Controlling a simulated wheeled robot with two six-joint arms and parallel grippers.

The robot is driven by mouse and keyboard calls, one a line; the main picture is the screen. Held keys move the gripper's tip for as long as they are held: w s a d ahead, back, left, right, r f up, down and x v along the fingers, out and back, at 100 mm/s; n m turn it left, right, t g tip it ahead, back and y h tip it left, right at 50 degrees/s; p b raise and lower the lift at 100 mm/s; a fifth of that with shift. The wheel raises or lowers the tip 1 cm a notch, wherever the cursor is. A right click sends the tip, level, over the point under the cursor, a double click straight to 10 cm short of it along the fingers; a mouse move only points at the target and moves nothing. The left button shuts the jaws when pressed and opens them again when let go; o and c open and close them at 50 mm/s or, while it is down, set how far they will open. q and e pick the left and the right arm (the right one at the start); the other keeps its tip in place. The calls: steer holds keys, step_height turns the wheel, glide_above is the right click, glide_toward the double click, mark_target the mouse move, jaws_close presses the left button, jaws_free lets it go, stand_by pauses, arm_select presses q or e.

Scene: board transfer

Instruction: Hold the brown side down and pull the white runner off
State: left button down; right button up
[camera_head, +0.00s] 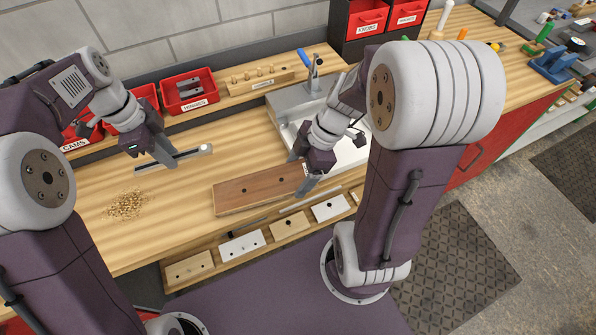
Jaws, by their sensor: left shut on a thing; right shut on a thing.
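The brown side (255,189), a flat wooden board, lies on the bench near its front edge. My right gripper (302,172) is at the board's right end and shut on it; the fingers hide part of that end. The white runner (192,153), a thin light strip with a dark spot near its right end, is up and left of the board, with a clear gap between them. My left gripper (165,160) is shut on the runner near its middle and partly covers it. I cannot tell whether the runner touches the bench.
A pile of small tan bits (126,205) lies on the bench at left. A grey metal fixture with a blue handle (313,70) stands behind my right gripper. Red bins (188,90) line the back. Several drilled blocks (242,244) sit along the front ledge. Bench between runner and board is clear.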

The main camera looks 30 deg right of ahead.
arm_select(q)
steer(key=shift+f, duration=3.3)
arm_select(e)
steer(key=shift+s, duration=0.1)
arm_select(q)
steer(key=c, duration=1.1)
jaws_free()
steer(key=shift+c, duration=0.2)
steer(key=r, duration=0.4)
steer(key=a+r, duration=0.1)
steer(key=r, duration=0.3)
steer(key=a+r, duration=0.1)
steer(key=r, duration=0.3)
steer(key=shift+f, duration=0.1)
